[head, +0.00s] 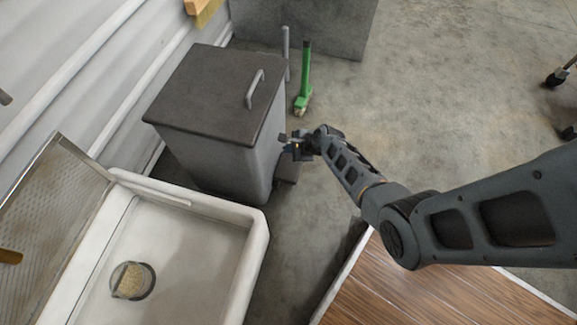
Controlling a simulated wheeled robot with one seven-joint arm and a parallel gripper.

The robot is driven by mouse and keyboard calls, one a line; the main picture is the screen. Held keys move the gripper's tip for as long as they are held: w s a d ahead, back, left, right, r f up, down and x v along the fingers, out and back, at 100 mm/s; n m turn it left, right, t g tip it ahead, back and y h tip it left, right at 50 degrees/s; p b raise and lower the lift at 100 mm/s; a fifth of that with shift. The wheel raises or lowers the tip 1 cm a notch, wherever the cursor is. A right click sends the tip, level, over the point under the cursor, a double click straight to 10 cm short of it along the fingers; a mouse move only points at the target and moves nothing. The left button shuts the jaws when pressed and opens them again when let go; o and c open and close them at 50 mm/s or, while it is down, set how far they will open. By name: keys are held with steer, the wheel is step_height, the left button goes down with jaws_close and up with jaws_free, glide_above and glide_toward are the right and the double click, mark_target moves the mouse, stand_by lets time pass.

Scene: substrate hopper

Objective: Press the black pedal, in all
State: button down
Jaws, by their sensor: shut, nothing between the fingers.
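A grey bin, the hopper (217,172), stands against the wall with its dark lid (210,95) shut. The lid has a grey bar handle (256,88). A dark flat piece (289,172) sticks out low at the bin's right side; it looks like the pedal, but it is partly hidden by my gripper. My gripper (285,142) is shut and empty, beside the bin's right face and above that piece in the picture. I cannot tell whether it touches the piece.
A white basin (254,262) at the lower left holds a round container of grains (132,281). A green tool (304,75) stands behind the gripper. A wooden tabletop (430,300) lies at the lower right.

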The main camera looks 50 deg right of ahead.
mark_target(289, 167)
step_height(289, 167, down, 8)
steer(key=b, duration=0.7)
steer(key=shift+f+b, duration=0.15)
steer(key=shift+b, duration=0.2)
steer(key=shift+f, duration=0.2)
stand_by(1.3)
steer(key=shift+f, duration=0.25)
steer(key=shift+f+b, duration=0.8)
steer(key=shift+f, duration=0.8)
stand_by(1.6)
steer(key=shift+r+p, duration=2.05)
steer(key=shift+p, duration=0.05)
